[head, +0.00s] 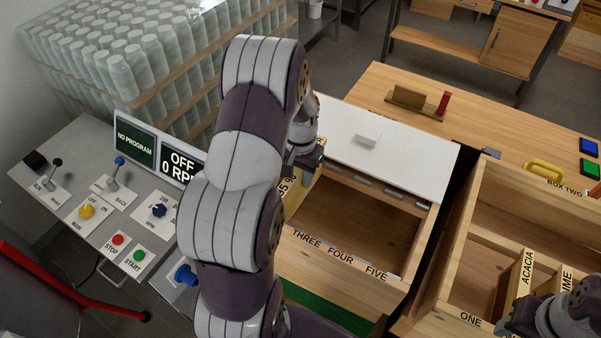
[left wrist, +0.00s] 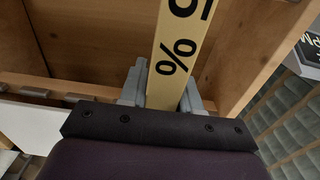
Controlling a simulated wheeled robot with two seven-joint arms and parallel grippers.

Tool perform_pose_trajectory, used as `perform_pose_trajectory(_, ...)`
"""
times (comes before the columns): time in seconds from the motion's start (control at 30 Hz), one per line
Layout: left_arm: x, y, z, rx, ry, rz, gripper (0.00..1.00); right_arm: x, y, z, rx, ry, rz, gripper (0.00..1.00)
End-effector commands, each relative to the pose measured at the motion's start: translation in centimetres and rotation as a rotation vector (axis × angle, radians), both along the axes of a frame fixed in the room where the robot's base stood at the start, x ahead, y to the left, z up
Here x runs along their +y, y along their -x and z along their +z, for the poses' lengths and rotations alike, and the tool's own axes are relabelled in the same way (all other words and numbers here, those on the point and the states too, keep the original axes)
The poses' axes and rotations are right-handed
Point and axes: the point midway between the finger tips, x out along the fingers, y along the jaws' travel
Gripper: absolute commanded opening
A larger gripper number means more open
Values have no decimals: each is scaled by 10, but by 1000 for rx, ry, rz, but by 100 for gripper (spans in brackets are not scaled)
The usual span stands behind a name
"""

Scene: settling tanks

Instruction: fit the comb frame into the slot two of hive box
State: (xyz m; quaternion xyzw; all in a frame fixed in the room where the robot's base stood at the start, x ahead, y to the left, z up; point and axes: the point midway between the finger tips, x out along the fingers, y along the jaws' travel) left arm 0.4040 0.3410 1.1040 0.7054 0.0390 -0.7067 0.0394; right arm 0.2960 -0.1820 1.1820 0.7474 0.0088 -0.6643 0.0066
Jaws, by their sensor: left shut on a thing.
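The hive box (head: 358,268) is an open wooden box in the middle of the head view. Its front edge reads THREE, FOUR and FIVE; my left arm covers the part left of these. My left gripper (head: 307,160) is shut on the comb frame (head: 297,190), a pale yellow bar with black print, at the box's left side. In the left wrist view the fingers grip both sides of the comb frame (left wrist: 183,50) across the box. Its lower part is hidden, so I cannot tell how deep it sits. My right gripper (head: 548,318) is partly cut off at the lower right.
A white lid or board (head: 385,150) lies behind the box opening. A second box marked BOX TWO (head: 490,200) stands at right, with frames marked ACACIA (head: 525,275) and LIME. A control panel (head: 75,215) with levers and buttons is at left.

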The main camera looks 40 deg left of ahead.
Motion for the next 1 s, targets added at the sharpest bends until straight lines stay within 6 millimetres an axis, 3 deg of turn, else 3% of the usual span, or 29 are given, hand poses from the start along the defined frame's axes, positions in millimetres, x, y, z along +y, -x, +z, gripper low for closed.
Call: perform_pose_trajectory(1.0, 0, -1, -23, -3, -1, 0, 0, 0, 0, -16, 0, 0, 0, 43)
